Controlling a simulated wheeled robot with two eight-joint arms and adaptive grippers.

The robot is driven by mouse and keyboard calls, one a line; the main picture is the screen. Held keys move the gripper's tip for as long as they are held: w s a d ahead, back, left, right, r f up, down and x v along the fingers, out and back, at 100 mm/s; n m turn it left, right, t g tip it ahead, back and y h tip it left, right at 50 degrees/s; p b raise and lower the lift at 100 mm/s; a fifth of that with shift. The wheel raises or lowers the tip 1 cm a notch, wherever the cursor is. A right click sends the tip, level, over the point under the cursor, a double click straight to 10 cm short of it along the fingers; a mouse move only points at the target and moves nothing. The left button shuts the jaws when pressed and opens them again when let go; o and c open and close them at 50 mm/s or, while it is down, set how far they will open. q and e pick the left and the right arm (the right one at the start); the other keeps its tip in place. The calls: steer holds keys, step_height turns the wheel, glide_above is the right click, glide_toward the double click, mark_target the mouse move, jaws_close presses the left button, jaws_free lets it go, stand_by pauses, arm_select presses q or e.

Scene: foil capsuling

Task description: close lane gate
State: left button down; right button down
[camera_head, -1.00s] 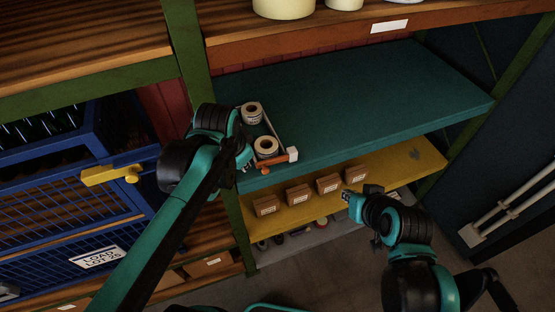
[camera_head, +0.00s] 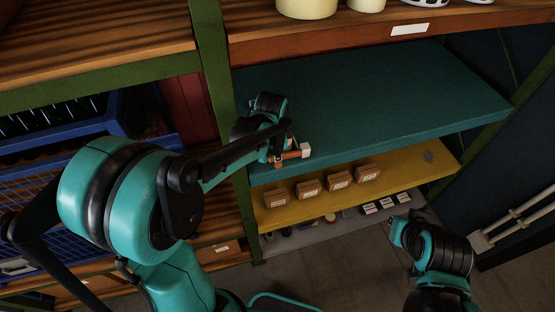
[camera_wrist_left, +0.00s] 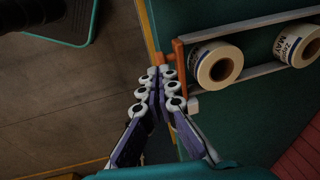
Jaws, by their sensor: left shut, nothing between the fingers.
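The lane is a narrow rack with pale rails (camera_wrist_left: 245,77) on the teal shelf (camera_head: 390,95), holding two tape rolls (camera_wrist_left: 217,65). At its front end are orange bars (camera_wrist_left: 180,62), likely the gate, with a white block (camera_wrist_left: 193,104) near one end. In the head view an orange bar (camera_head: 289,156) and white block (camera_head: 305,150) show at the shelf's front edge. My left gripper (camera_wrist_left: 155,80) is shut and empty, its tips close beside the orange part; contact is unclear. In the head view my left arm hides the rolls. My right gripper's fingers cannot be made out at lower right.
A green upright (camera_head: 213,75) stands left of the lane, with a blue crate (camera_head: 120,115) beyond it. The yellow shelf (camera_head: 400,172) below carries several small boxes (camera_head: 338,180). The teal shelf is clear right of the lane.

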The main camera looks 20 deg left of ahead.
mark_target(277, 167)
arm_select(q)
steer(key=shift+x, duration=1.6)
steer(key=shift+s+a+f+b, duration=0.1)
steer(key=shift+a+f+b, duration=0.05)
steer(key=shift+f+b, duration=0.85)
steer(key=shift+s+r, duration=0.2)
steer(key=shift+r, duration=0.05)
